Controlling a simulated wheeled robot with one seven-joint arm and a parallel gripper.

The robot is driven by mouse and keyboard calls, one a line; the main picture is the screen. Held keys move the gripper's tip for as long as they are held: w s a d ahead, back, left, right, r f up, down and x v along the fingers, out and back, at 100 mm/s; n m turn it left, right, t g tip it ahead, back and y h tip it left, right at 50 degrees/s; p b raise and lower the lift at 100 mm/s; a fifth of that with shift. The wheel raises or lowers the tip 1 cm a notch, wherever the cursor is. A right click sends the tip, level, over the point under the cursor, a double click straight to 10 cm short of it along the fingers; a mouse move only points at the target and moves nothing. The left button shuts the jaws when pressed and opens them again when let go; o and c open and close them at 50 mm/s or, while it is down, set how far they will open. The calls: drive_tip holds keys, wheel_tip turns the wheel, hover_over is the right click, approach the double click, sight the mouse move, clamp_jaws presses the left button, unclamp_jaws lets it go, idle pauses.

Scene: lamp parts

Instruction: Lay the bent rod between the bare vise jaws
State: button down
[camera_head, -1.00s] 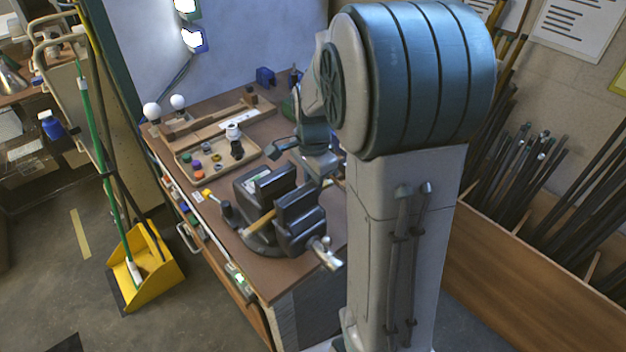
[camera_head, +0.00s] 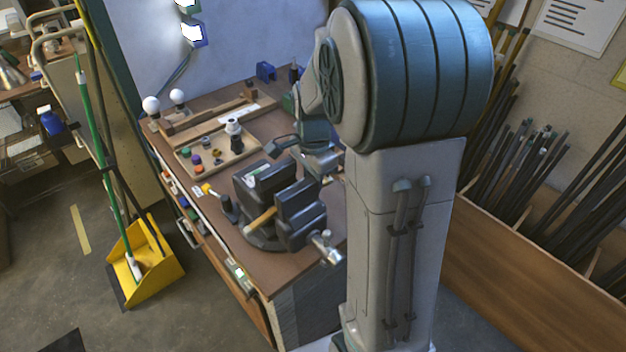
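The dark vise (camera_head: 296,204) stands near the front of the brown workbench (camera_head: 262,275). It has two dark blocky jaws with a gap between them. A tan, handle-like piece (camera_head: 262,219) shows low at the front of that gap, and I cannot tell whether it is in the gap or under it. I cannot make out the bent rod. My gripper (camera_head: 322,164) is just behind and right of the vise, partly hidden by my arm. It is too small to tell whether its fingers are open or hold anything.
A shallow wooden tray (camera_head: 188,166) with several small coloured parts lies behind the vise to the left. White bulbs (camera_head: 151,104) stand at the bench's back left. A silver metal end (camera_head: 326,248) juts out at the vise's front right. Stock rods (camera_head: 527,165) stand in a bin at the right.

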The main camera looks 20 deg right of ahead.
drive_tip(key=c, duration=1.3)
unclamp_jaws()
drive_tip(key=shift+c, duration=0.2)
drive_tip(key=shift+f, duration=0.1)
drive_tip(key=shift+s+f, duration=0.1)
